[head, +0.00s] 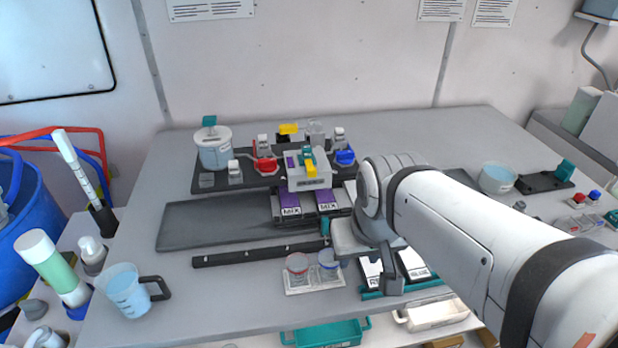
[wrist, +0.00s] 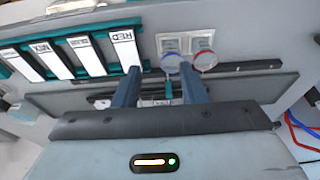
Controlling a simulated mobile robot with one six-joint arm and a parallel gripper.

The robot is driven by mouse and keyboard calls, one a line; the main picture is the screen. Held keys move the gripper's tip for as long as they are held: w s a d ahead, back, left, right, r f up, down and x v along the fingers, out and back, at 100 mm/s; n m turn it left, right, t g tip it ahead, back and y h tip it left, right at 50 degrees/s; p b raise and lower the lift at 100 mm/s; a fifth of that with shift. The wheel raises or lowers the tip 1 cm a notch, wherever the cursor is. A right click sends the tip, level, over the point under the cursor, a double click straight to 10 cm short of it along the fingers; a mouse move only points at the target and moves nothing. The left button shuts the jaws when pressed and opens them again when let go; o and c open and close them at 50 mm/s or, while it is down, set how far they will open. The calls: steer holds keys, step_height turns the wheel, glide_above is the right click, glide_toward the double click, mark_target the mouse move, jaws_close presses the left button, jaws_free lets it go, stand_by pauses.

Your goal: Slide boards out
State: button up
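Two purple-edged boards with white MIX labels, one left (head: 291,207) and one right (head: 327,201), lie side by side at the front of the grey dispensing unit (head: 309,181) in the head view. More white-labelled boards stand in a teal rack (head: 372,295) at the table's front; the wrist view shows several there, one labelled RED (wrist: 124,48). My gripper (wrist: 160,75) has its two fingers well apart in the wrist view, with no board clearly held between them. In the head view my wrist is just right of the MIX boards and hides part of that area.
A red-rimmed cup (head: 298,264) and a blue-rimmed cup (head: 328,260) stand in a pale holder before a dark rail (head: 260,252). A dark flat mat (head: 210,224) lies bare to the left. A lidded pot (head: 214,150) stands behind it. A measuring jug (head: 126,291) is at front left.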

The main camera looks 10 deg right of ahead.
steer(key=t+b, duration=0.1)
steer(key=b, duration=0.7)
glide_toward(326, 220)
step_height(326, 220, down, 3)
steer(key=x, duration=0.3)
steer(key=w+x, duration=0.1)
steer(key=x, duration=0.2)
steer(key=shift+w+f, duration=0.4)
steer(key=shift+f, duration=0.3)
jaws_close()
steer(key=shift+d, duration=0.1)
